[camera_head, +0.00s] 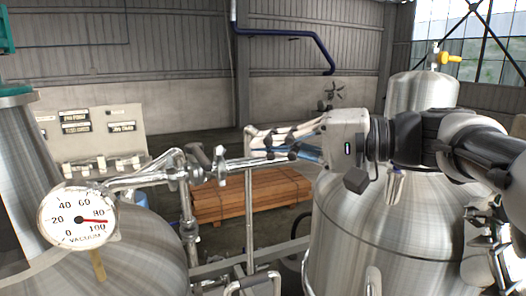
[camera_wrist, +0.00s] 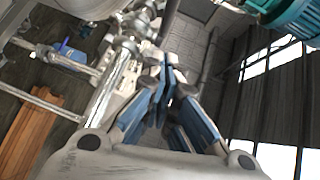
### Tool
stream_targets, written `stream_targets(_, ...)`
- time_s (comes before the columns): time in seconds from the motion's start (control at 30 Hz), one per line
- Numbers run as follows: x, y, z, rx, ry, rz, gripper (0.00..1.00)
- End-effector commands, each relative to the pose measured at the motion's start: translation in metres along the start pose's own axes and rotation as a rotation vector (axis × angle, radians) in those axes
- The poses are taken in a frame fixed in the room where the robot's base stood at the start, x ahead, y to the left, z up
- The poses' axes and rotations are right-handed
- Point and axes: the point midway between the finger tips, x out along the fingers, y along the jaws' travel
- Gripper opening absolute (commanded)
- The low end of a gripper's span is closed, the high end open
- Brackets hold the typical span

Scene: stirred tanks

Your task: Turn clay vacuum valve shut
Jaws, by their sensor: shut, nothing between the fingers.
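In the head view, a pipe with metal fittings (camera_head: 175,172) runs from the left tank towards the middle. A grey-brown handle-like part (camera_head: 198,155) stands on this pipework; I cannot tell surely whether it is the clay valve's handle or how it is turned. The round vacuum gauge (camera_head: 78,217) at the left has its red needle between 80 and 100. My gripper (camera_head: 252,142) points left, just right of the fittings, shut and empty. In the wrist view, the blue-padded fingers (camera_wrist: 168,72) meet near the pipe (camera_wrist: 122,55), with no clear contact visible.
A tan strip (camera_head: 98,265) shows below the gauge. A steel tank (camera_head: 365,240) stands under my arm, and a yellow-handled valve (camera_head: 448,58) tops the vessel behind. Wooden planks (camera_head: 250,195) lie behind the pipework. A labelled panel (camera_head: 90,125) is at the back left.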

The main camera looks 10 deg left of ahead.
Motion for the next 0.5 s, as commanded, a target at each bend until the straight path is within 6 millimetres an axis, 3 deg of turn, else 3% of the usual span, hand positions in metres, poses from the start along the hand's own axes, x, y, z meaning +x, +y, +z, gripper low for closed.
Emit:
stream_targets(0.13,0.032,0.000,0.001,0.000,-0.005,0.000,0.00)
stream_targets(0.3,0.048,0.000,0.020,0.000,-0.002,0.000,0.00)
stream_targets(0.5,0.056,0.000,0.028,0.000,0.000,0.001,0.00)
